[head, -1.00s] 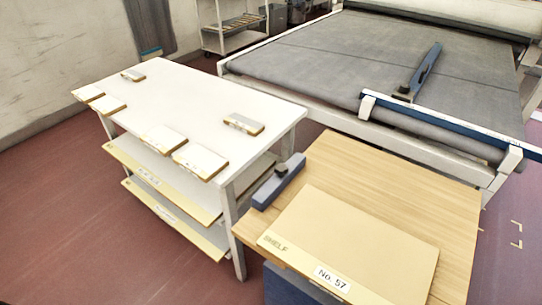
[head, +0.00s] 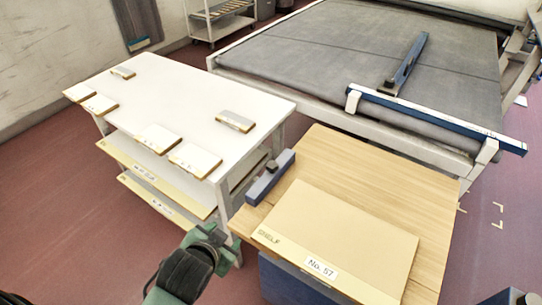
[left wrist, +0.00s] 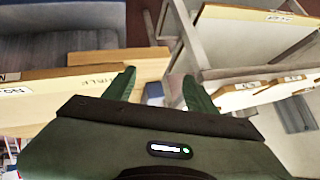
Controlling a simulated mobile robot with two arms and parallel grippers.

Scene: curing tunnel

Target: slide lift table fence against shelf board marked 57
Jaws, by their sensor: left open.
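The lift table (head: 425,185) has a light wood top. Its fence (head: 268,180), a blue-grey bar with a dark knob, lies along the left edge of the top. The tan shelf board (head: 345,235) marked No. 57 lies flat to its right, and a strip of bare wood separates them. My left gripper (head: 222,243) is low at the front left, short of the fence and apart from it. In the left wrist view my left gripper (left wrist: 158,92) shows both green fingers spread with nothing between them, and the shelf board (left wrist: 55,97) is at the left.
A white table (head: 190,95) at the left carries several small boards, with longer labelled boards on shelves below. A large grey belt bed (head: 330,75) with a blue rail (head: 440,118) stands behind the lift table. Red floor is open at the left.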

